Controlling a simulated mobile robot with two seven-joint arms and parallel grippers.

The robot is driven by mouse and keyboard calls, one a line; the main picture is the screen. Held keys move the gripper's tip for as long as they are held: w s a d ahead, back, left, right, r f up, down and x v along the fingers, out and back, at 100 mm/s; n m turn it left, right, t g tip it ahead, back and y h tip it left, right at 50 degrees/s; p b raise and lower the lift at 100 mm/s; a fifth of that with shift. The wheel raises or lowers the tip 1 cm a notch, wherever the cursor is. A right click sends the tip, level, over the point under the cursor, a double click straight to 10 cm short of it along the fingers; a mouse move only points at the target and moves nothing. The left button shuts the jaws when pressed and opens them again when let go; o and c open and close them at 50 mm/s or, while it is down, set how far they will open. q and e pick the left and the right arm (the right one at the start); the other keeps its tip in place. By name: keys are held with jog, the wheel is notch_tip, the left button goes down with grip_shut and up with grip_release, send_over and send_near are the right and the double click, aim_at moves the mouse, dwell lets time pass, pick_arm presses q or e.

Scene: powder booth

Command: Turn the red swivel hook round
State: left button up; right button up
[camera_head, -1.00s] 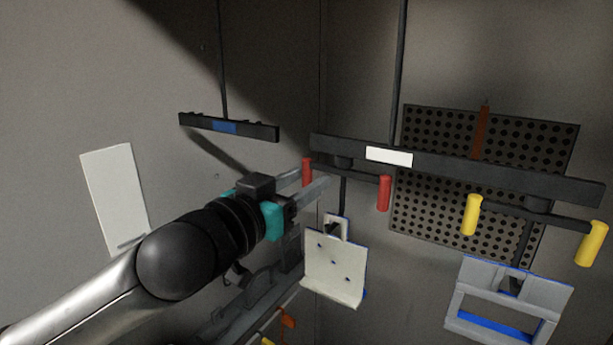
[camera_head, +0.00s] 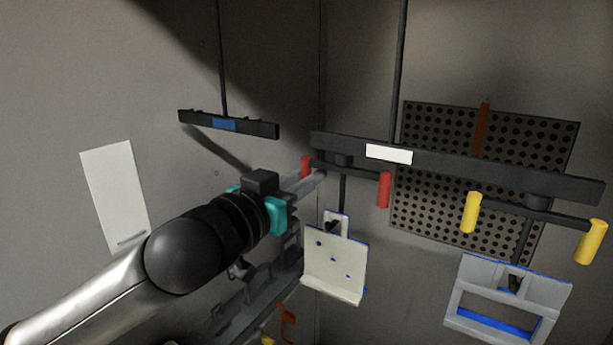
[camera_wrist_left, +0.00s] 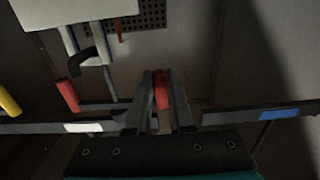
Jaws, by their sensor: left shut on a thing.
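The red swivel hook hangs under the dark overhead bar (camera_head: 450,165). It has a dark crossbar with a red handle at each end. The right red handle (camera_head: 384,190) is free. My left gripper (camera_head: 312,180) is at the left red handle (camera_head: 306,165). In the left wrist view the fingers (camera_wrist_left: 160,95) are shut on that red handle (camera_wrist_left: 160,88), one finger on each side. A white plate with small holes (camera_head: 335,265) hangs below the hook on a dark rod. My right gripper is not in view.
A second swivel hook with yellow handles (camera_head: 471,214) carries a grey frame (camera_head: 560,290) at the right. A shorter bar with a blue label (camera_head: 225,125) hangs at the left. A perforated panel (camera_head: 430,235) is on the back wall. A white sheet (camera_head: 115,195) is on the left wall.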

aim_at(382, 199)
pick_arm(q)
jog(key=shift+v, duration=0.9)
jog(key=shift+s+d+p, duration=0.55)
jog(key=shift+s+d, duration=0.55)
jog(key=shift+d, duration=0.4)
jog(key=shift+s+d+p, duration=0.6)
jog(key=shift+s+d, duration=0.5)
jog(key=shift+d, duration=0.4)
jog(key=shift+s+d+p, duration=0.55)
jog(key=shift+s+d, duration=0.55)
jog(key=shift+d, duration=0.45)
jog(key=shift+x, duration=1.1)
jog(key=o, duration=0.8)
jog(key=shift+s+d, duration=0.1)
jog(key=shift+s, duration=0.05)
jog(key=shift+c, duration=0.2)
